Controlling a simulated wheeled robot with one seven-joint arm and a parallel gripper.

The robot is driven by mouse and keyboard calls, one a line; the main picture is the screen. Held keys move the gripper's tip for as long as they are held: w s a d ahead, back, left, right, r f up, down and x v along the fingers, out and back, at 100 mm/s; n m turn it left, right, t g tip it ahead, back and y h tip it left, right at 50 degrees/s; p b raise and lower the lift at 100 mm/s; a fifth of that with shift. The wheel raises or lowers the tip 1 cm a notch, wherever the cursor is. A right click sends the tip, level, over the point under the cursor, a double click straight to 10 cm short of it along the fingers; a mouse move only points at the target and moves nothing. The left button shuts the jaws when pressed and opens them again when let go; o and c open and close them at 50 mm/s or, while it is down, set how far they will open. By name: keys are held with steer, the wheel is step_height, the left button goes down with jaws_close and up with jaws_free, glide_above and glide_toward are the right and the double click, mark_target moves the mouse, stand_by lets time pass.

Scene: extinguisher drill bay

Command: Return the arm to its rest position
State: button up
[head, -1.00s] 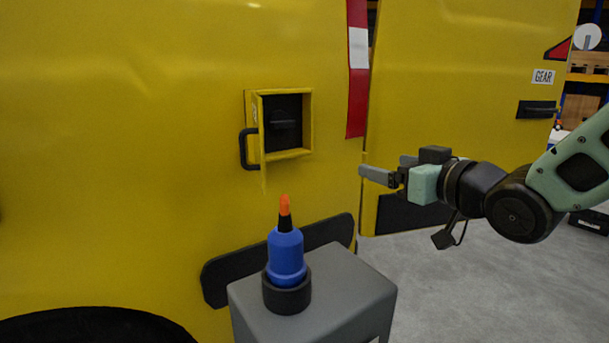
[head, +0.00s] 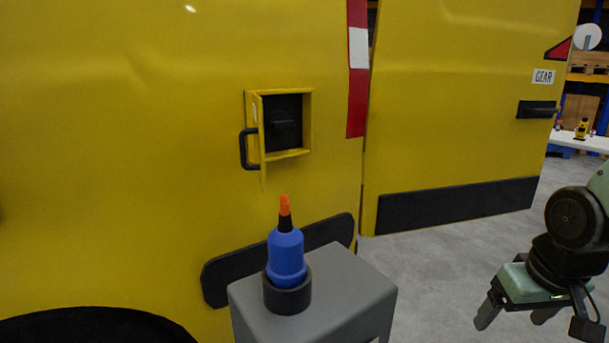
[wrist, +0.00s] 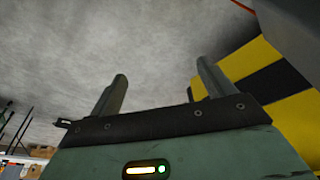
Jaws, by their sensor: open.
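My gripper (head: 516,316) is at the lower right of the head view, pointing down over the floor. Its two fingers are apart with nothing between them. In the wrist view my gripper (wrist: 160,88) also shows both fingers spread and empty, with grey floor beyond them. My arm folds down from the right edge of the head view, well clear of the yellow vehicle.
The yellow vehicle (head: 180,60) has a small open hatch (head: 283,122) with its door swung out. A blue bottle with an orange tip (head: 286,255) stands upright in a black ring on a grey stand (head: 350,285). A white table (head: 583,141) is at the far right.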

steer(key=s+a+r+n+g, duration=0.1)
steer(key=s+a+n, duration=0.4)
steer(key=a, duration=0.4)
steer(key=s+a+r+n+g, duration=0.1)
steer(key=s+a+n+g, duration=0.1)
steer(key=s+a, duration=0.65)
step_height(320, 180, up, 15)
steer(key=p, duration=1.5)
steer(key=shift+s+a+n+y, duration=0.15)
steer(key=shift+a+n+y, duration=0.15)
steer(key=shift+a, duration=0.05)
